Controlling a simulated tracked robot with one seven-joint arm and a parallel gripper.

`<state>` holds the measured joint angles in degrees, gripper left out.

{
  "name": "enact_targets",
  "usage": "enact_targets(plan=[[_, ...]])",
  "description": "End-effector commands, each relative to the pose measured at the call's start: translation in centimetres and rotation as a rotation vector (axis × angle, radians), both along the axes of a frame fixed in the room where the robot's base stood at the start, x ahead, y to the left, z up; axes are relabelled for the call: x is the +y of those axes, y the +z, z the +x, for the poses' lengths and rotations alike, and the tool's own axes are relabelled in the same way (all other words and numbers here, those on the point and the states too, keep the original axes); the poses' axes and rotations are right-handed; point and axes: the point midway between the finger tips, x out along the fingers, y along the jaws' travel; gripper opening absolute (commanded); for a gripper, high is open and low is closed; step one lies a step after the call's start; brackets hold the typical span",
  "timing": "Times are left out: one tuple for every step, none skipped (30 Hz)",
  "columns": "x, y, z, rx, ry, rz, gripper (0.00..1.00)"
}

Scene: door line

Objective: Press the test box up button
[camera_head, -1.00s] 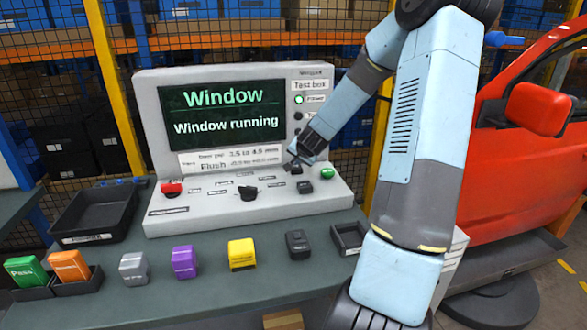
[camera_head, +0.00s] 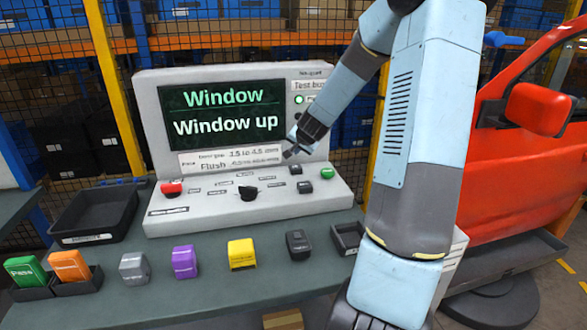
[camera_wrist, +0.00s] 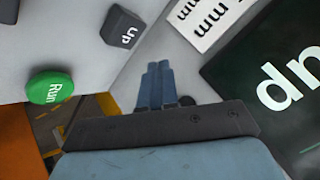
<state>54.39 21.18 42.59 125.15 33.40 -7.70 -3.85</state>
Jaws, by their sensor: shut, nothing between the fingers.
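The test box (camera_head: 240,205) stands on the bench, and its screen (camera_head: 222,113) reads "Window up". The up button (camera_head: 295,169) is a small dark key at the right of the sloped panel. In the wrist view the up button (camera_wrist: 123,27) shows its label, and nothing touches it. My gripper (camera_head: 290,153) is just above and behind the up button, clear of it. Its fingers (camera_wrist: 160,84) are together and empty over the grey box face.
The green Run button (camera_head: 327,173) is right of the up button, and another dark button (camera_head: 304,187) is in front. A red button (camera_head: 172,187) and a black knob (camera_head: 247,193) are further left. The red car door (camera_head: 530,170) stands right of my arm.

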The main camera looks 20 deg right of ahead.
Motion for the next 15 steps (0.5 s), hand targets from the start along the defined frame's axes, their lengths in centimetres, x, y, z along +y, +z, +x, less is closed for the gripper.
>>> enact_targets(plan=[[0.0,0.5,0.0,-0.002,-0.001,-0.002,0.00],[0.0,0.7,0.0,-0.002,-0.001,-0.002,0.00],[0.0,1.0,0.0,-0.001,0.000,-0.002,0.00],[0.0,1.2,0.0,-0.002,0.000,-0.001,0.00],[0.0,1.4,0.1,-0.002,0.000,-0.001,0.00],[0.0,1.6,0.0,-0.002,0.000,-0.001,0.00],[0.0,1.7,0.0,-0.002,0.000,-0.001,0.00],[0.0,1.8,0.0,-0.001,0.001,-0.001,0.00],[0.0,1.8,0.0,-0.001,0.000,0.000,0.00],[0.0,1.8,0.0,-0.001,0.000,0.000,0.00],[0.0,1.8,0.0,-0.001,0.001,0.000,0.00],[0.0,1.8,0.0,-0.001,0.001,0.000,0.00],[0.0,1.8,0.0,-0.001,0.001,0.000,0.00],[0.0,1.8,0.0,-0.001,0.001,0.000,0.00],[0.0,1.8,0.0,-0.001,0.001,0.000,0.00]])
